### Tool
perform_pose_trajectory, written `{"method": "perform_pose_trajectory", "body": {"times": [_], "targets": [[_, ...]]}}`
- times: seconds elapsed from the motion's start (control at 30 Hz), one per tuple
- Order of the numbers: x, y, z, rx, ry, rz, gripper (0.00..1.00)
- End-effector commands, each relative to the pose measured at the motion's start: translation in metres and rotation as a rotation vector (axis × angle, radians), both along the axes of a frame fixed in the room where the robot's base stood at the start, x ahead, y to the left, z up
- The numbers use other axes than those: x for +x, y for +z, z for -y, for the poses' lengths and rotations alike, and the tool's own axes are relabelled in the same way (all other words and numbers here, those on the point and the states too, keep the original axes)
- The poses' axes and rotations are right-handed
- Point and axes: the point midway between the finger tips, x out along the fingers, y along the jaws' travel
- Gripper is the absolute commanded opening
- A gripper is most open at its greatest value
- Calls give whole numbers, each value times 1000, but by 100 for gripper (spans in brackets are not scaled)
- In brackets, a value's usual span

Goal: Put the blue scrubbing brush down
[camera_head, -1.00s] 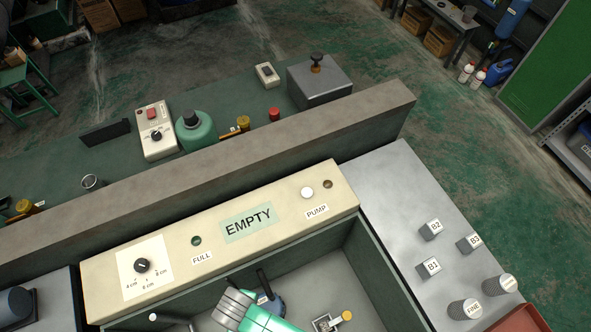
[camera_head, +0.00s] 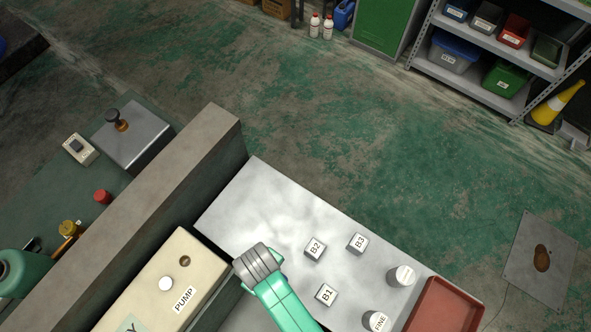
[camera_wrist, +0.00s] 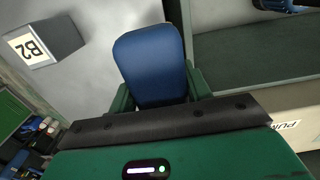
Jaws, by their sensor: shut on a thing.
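The blue scrubbing brush (camera_wrist: 150,62) shows in the wrist view as a rounded blue block between the green fingers. My gripper (camera_wrist: 158,92) is shut on it. Behind the brush lies the pale metal worktop, with the green-walled bin (camera_wrist: 255,60) to its right. In the head view my grey and green arm reaches over the left part of the worktop (camera_head: 255,200), between the cream pump panel and block B2. The arm hides the gripper and brush there. I cannot tell whether the brush touches the worktop.
Blocks B2 (camera_head: 315,249), B3 (camera_head: 358,243) and B1 (camera_head: 326,294) stand right of my arm. Two ribbed cylinders, one marked FINE (camera_head: 375,321), and a red tray (camera_head: 445,305) lie further right. The cream panel (camera_head: 165,285) borders the left. The worktop's far left corner is clear.

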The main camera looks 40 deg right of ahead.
Motion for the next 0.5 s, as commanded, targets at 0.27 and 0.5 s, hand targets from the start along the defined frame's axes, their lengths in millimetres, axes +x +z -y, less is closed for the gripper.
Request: {"method": "perform_pose_trajectory", "body": {"times": [0.27, 0.5], "targets": [[7, -5, 8, 0, 5, 4, 20], [63, -13, 58, 0, 3, 4, 20]]}}
